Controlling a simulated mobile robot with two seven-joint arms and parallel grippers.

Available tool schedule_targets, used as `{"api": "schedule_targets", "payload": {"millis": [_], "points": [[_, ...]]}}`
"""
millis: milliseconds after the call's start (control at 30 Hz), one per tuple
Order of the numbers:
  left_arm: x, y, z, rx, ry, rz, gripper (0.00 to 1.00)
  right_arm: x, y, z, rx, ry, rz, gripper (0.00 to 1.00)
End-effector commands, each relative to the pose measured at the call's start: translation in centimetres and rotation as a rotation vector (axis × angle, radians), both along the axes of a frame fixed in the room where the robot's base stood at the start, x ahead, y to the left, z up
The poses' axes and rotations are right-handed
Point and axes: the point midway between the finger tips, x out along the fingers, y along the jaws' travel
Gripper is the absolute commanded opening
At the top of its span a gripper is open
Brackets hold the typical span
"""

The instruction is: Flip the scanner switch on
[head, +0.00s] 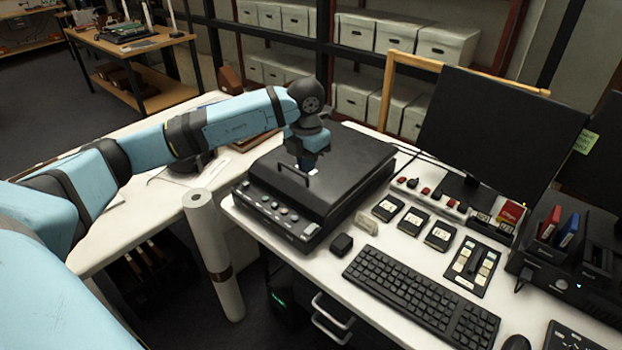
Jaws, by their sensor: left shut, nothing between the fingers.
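The scanner (345,195) looks like a black flatbed box with a closed lid, standing at the left end of the white desk. Its sloped front panel (268,208) carries several small round buttons or knobs. I cannot tell which of them is the switch. My left gripper (306,166) is shut and empty. It points down over the scanner lid, just behind the lid's dark handle (294,176). I cannot tell whether it touches the lid. My right gripper is not in view.
A strip with red switches (426,193) lies right of the scanner, before a black monitor (500,128). A keyboard (420,297), small black cube (341,244) and several labelled cartridges (413,222) sit on the desk. A white paper roll (206,245) stands at the desk's left.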

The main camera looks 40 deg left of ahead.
Motion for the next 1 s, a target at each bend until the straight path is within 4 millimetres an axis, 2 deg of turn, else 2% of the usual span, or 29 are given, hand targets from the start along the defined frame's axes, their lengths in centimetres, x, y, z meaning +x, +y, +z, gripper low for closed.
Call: {"api": "schedule_targets", "payload": {"millis": [133,333,500,1000], "points": [[-0.4,0.1,3.1,0.002,-0.003,0.002,0.00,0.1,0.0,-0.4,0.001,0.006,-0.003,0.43],[-0.8,0.1,5.7,0.001,-0.001,0.001,0.00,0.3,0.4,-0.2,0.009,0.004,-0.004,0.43],[-1.0,0.1,6.4,0.001,0.002,0.002,0.00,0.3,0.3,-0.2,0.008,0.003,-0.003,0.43],[-1.0,0.1,6.5,0.001,0.002,0.002,0.00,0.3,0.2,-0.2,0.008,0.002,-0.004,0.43]]}}
